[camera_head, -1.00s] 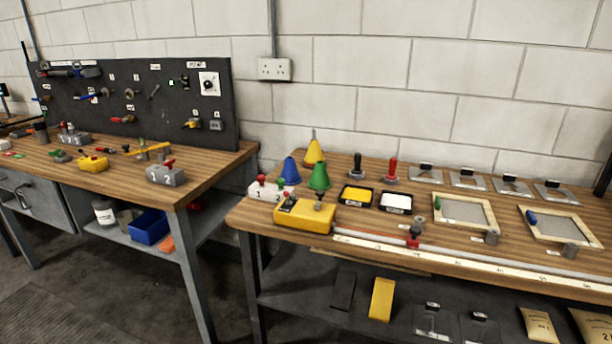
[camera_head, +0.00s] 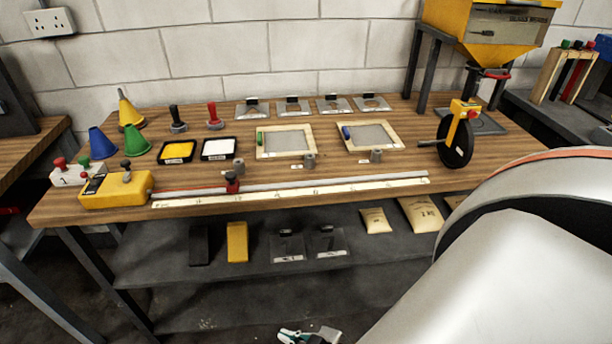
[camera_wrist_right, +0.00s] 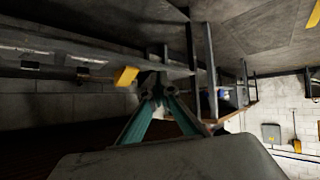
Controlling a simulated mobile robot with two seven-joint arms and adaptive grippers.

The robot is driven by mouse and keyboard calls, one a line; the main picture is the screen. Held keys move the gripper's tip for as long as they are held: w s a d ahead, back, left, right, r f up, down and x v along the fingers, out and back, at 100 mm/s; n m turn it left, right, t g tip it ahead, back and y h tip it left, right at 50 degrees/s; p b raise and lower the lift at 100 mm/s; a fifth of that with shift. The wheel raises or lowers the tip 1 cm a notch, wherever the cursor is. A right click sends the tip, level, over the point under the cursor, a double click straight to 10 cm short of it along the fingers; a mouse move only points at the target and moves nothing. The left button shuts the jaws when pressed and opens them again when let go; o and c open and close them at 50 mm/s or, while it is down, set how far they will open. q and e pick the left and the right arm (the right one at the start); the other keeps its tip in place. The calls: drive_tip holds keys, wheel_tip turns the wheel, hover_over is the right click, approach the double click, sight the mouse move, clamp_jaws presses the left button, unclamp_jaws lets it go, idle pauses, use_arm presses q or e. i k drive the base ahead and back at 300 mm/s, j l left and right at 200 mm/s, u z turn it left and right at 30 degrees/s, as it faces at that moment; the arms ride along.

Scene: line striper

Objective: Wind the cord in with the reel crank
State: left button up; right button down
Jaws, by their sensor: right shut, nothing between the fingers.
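In the head view a yellow box (camera_head: 115,191) with a dark knob (camera_head: 126,170) on top, which looks like the reel and its crank, stands at the front left of the bench. A thin red line (camera_head: 190,190), perhaps the cord, runs right from it to a red block (camera_head: 232,183) on a long pale rail. My right gripper (camera_head: 309,335) is partly in view at the bottom edge, low in front of the bench and well away from the box. In the right wrist view its teal fingers (camera_wrist_right: 161,96) meet, empty. My left gripper is not in view.
The bench top (camera_head: 330,165) holds cones, framed screens (camera_head: 285,141), stencil plates and a black wheel (camera_head: 455,142). A lower shelf (camera_head: 345,262) carries bags and blocks. A yellow hopper (camera_head: 487,30) stands at the back right. My white arm covers the lower right.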

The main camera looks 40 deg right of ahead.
sight(125, 163)
drive_tip(key=l+z, duration=0.1)
drive_tip(key=l, duration=1.75)
